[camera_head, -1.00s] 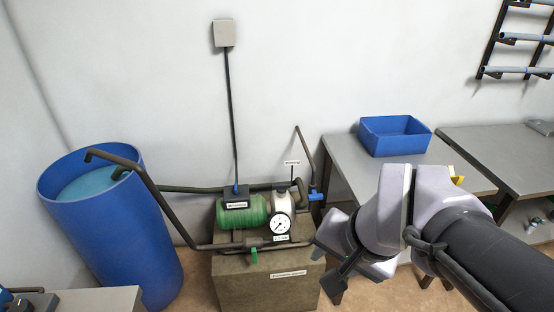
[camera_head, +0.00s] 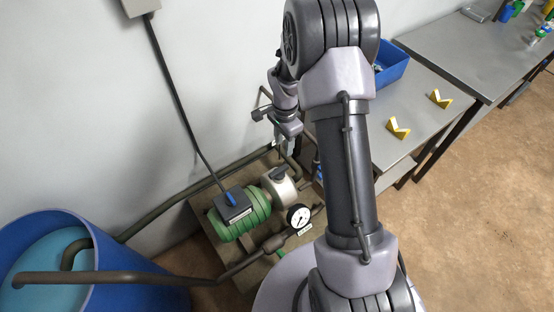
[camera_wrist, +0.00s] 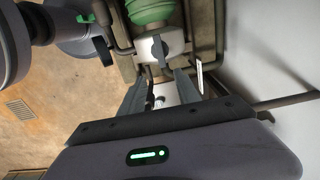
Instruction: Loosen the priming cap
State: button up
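The priming cap (camera_head: 278,173) is a small dark cap with a raised bar, on top of the pale pump body (camera_head: 278,188) beside the green motor (camera_head: 240,215). In the wrist view the cap (camera_wrist: 159,48) shows on the pale housing, beyond my fingertips. My gripper (camera_head: 289,143) hangs above and behind the pump in the head view. In the wrist view its two fingers (camera_wrist: 160,73) are apart, with a gap between them and nothing held. The fingers appear clear of the cap; the exact distance cannot be told.
A pressure gauge (camera_head: 299,216) and a pipe (camera_head: 245,262) stand at the pump's front. A blue barrel (camera_head: 135,296) is at left. Yellow brackets (camera_head: 398,128) lie on the grey bench (camera_head: 420,110) at right. A white tag (camera_wrist: 199,77) stands near one finger.

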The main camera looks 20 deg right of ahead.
aim_at(282, 168)
notch_tip(282, 168, down, 13)
jog(key=b, duration=0.3)
jog(key=shift+w+a+f+b, duration=0.1)
jog(key=shift+w+f+b, duration=0.1)
jog(key=shift+b, duration=0.2)
grip_shut()
